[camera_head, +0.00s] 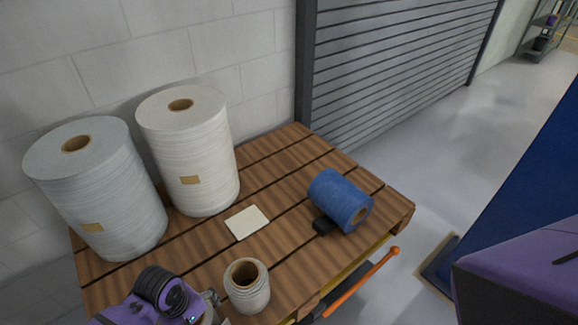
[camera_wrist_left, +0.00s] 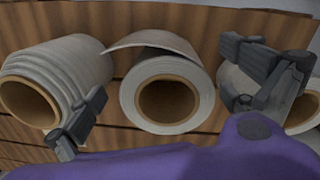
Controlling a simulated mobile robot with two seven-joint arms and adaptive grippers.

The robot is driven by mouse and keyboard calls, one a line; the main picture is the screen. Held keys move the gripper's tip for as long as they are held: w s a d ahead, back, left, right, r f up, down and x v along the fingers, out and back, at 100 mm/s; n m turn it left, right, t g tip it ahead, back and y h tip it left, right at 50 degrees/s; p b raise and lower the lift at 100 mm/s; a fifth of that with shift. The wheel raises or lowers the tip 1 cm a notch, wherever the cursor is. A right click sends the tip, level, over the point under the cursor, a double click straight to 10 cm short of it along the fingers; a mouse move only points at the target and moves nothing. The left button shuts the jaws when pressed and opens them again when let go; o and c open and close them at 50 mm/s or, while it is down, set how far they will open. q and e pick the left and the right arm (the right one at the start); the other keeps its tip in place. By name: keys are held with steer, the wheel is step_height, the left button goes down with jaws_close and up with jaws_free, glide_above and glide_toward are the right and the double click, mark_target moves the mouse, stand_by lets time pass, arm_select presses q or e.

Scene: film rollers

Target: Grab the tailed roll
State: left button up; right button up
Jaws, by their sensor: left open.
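In the left wrist view, a pale roll with a brown core (camera_wrist_left: 168,98) has a loose sheet flap, its tail, standing off its upper left side. My left gripper (camera_wrist_left: 165,68) is open, with one finger to each side of this roll and nothing held. In the head view, my left gripper (camera_head: 212,298) is at the bottom edge, left of a small pale upright roll (camera_head: 247,288). The tailed roll is not clearly seen there; my arm covers that area. My right gripper is not in view.
Other pale rolls flank the tailed one, left (camera_wrist_left: 55,78) and right (camera_wrist_left: 302,115). On the wooden pallet (camera_head: 290,165) are two large rolls (camera_head: 95,190) (camera_head: 190,150), a white card (camera_head: 247,222) and a blue roll (camera_head: 340,200). An orange bar (camera_head: 360,283) is at the front.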

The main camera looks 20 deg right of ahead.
arm_select(q)
steer(key=shift+n+y, duration=0.3)
steer(key=shift+n, duration=0.5)
steer(key=w+f, duration=0.1)
steer(key=f, duration=0.1)
steer(key=w+a+f, duration=0.1)
steer(key=f, duration=0.2)
steer(key=w+a+f+b, duration=0.1)
steer(key=f, duration=0.1)
steer(key=shift+w+f, duration=0.15)
steer(key=shift+w, duration=0.05)
steer(key=c, duration=1.6)
steer(key=shift+w+d, duration=0.1)
steer(key=shift+c, duration=0.8)
steer(key=shift+r, duration=0.2)
